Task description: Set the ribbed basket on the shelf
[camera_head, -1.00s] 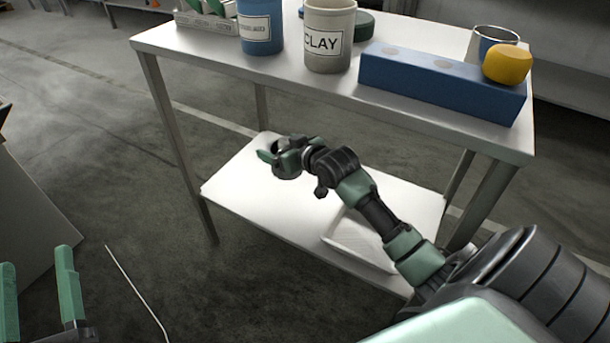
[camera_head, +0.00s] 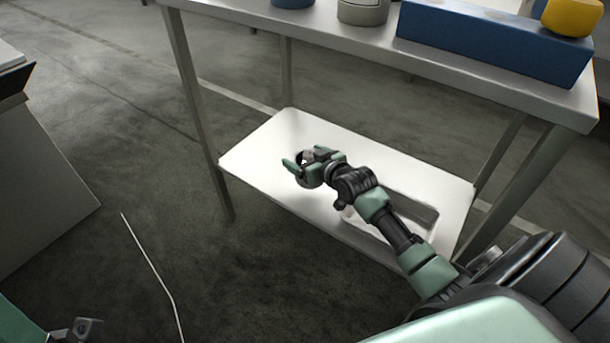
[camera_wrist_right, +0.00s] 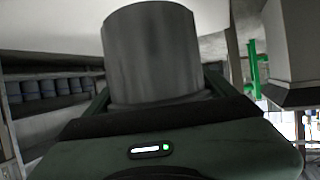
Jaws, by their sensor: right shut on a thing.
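The ribbed basket (camera_wrist_right: 152,52) is a grey, round-walled vessel with faint vertical bands, large between the jaws in the right wrist view. In the head view only a small grey part of it shows at the jaws. My right gripper (camera_head: 300,162) is shut on it, over the white lower shelf (camera_head: 262,150) of the metal table. I cannot tell whether the basket touches the shelf. My left gripper (camera_head: 80,328) shows only in part at the bottom left edge; its jaws cannot be made out.
A shallow white tray (camera_head: 425,212) lies on the shelf's right part, partly behind my forearm. The tabletop above holds a blue block (camera_head: 490,45), a yellow piece (camera_head: 571,16) and cut-off jars. A table leg (camera_head: 200,120) stands left. The shelf's left part looks clear.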

